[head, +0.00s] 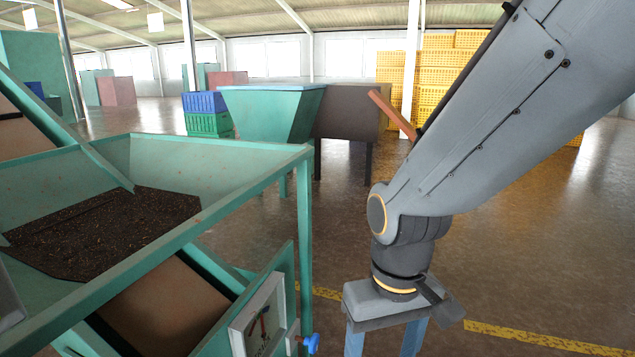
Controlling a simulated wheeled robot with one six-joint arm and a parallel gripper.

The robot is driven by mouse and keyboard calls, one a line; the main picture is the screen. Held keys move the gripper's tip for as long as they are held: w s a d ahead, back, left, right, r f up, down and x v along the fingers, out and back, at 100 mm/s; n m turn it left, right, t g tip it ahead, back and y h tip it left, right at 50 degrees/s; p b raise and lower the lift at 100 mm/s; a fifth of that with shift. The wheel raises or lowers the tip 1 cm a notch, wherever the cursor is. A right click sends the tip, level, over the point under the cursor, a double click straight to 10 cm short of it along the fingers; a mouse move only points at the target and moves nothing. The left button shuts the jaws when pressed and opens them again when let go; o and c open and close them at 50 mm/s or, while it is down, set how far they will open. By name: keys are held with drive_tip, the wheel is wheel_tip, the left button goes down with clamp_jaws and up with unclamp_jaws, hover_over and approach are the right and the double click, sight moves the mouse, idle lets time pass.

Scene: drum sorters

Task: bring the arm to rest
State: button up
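My arm (490,120) comes down from the upper right and bends at a round joint near the middle of the head view. My gripper (384,343) hangs below it, pointing down at the bottom edge. Its two blue-grey fingers are spread apart, with bare floor showing between them. I see nothing held. The fingertips are cut off by the frame. The gripper is to the right of the green hopper machine, with a gap between them.
A green hopper (230,165) with dark granular material (100,230) fills the left. Blue and green crates (207,113) and yellow crates (440,70) stand behind. Floor at right is clear.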

drive_tip(key=s+d+r+m+p, duration=0.1)
drive_tip(key=d+r+m+p, duration=0.2)
drive_tip(key=d+r+p, duration=0.6)
drive_tip(key=shift+s+d+r+p, duration=0.3)
drive_tip(key=shift+r+p, duration=0.85)
drive_tip(key=shift+p, duration=0.85)
